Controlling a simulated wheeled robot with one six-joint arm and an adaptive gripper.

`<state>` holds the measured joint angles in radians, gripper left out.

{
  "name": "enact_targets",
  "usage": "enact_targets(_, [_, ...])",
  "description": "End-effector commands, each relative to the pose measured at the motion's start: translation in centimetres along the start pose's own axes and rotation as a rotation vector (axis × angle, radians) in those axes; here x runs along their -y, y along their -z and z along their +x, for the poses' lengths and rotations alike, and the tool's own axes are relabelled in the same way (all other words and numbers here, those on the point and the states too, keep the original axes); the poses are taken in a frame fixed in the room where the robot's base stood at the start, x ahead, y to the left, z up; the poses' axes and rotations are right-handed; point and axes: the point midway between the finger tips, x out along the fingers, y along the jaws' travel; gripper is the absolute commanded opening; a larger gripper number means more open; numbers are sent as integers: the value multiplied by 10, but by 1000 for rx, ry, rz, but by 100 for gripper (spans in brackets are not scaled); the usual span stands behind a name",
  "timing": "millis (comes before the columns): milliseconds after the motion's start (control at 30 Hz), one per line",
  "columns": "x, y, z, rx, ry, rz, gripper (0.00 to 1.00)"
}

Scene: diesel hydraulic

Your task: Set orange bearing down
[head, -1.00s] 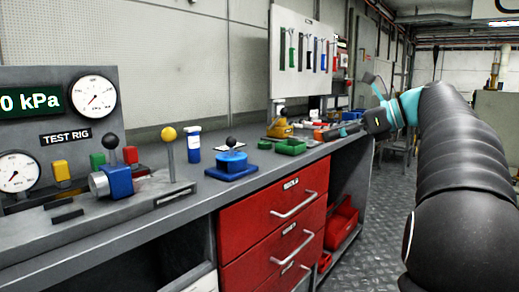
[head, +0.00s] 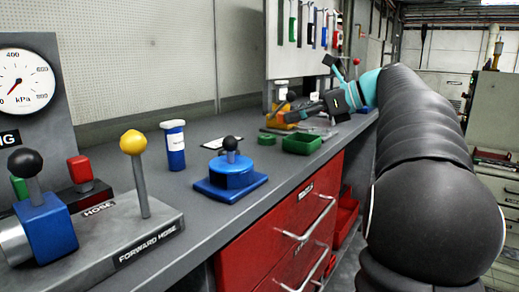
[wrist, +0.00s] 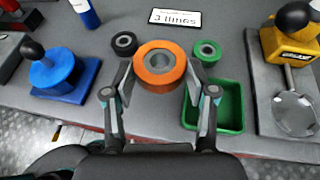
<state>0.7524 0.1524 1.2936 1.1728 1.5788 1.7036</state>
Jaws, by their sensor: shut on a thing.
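The orange bearing (wrist: 160,66), a thick ring with a grey bore, sits between my fingertips in the wrist view. My gripper (wrist: 159,76) is shut on it, one finger on each side. The bearing looks larger than the rings near it, so it seems held above the bench; the exact height is unclear. A black ring (wrist: 124,43) lies to its left and a green ring (wrist: 207,51) to its right.
The green tray (wrist: 190,112) stands right of the bearing. A "3 RINGS" card (wrist: 175,17) lies behind it. A yellow device (wrist: 290,50) with a black knob is at right. A blue valve (wrist: 58,75) and blue bottle (head: 175,150) are left. Bare grey bench lies between valve and rings.

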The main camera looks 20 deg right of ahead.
Motion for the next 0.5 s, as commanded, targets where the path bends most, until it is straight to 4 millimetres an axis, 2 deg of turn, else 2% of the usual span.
enact_targets(33, [-4, 4, 14, 0, -4, -1, 14])
enact_targets(300, [-19, 12, 71, 0, -5, -2, 14])
enact_targets(500, [-25, 15, 94, 0, -4, -3, 14])
